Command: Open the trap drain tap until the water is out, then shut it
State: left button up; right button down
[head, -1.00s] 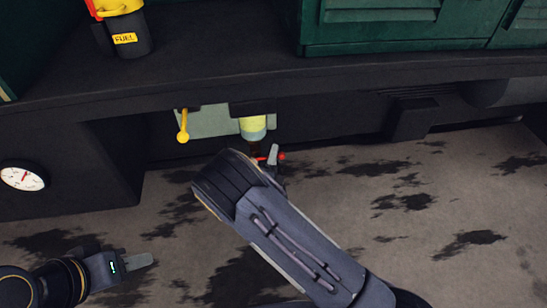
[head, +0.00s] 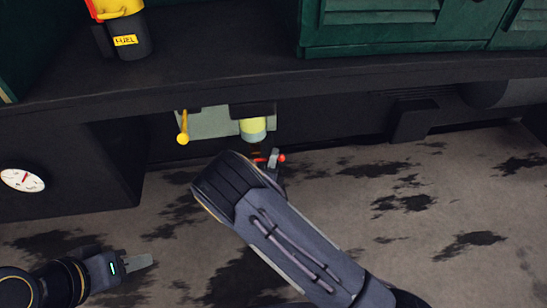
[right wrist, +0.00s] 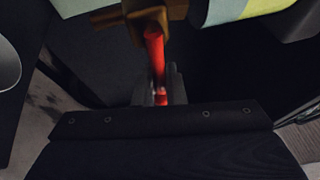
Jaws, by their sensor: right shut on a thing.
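The trap (head: 253,125) is a small pale and yellow-green cylinder under the dark ledge. In the right wrist view the trap (right wrist: 245,10) shows only in part at the top. Below it is the drain tap, with a brass body (right wrist: 108,19) and a red lever (right wrist: 155,55). The lever's red tip (head: 282,158) shows in the head view. My right gripper (right wrist: 160,92) is shut on the red lever; in the head view its fingers (head: 273,158) are partly hidden by my arm. My left gripper (head: 140,262) is low at left, away from the tap; its jaw gap is unclear.
A yellow-knobbed lever (head: 183,133) hangs left of the trap, by a grey-green block (head: 208,122). A round gauge (head: 22,180) is at left. The stained floor (head: 340,225) has free room at right.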

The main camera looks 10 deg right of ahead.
jog(key=m, duration=0.1)
jog(key=f+m+g+p, duration=0.1)
jog(key=m, duration=0.1)
jog(key=shift+a+f, duration=0.15)
jog(key=shift+a+f+m+g+p, duration=0.15)
jog(key=shift+f+m+g+p, duration=0.15)
jog(key=shift+m, duration=0.4)
jog(key=shift+a+f+m+g+p, duration=0.1)
jog(key=shift+f+m+g+p, duration=0.25)
jog(key=shift+m, duration=0.35)
jog(key=c, duration=1.5)
grip_release()
jog(key=v, duration=0.7)
jog(key=shift+s+r+p, duration=0.15)
jog(key=shift+s+p, duration=0.25)
jog(key=shift+p, duration=0.05)
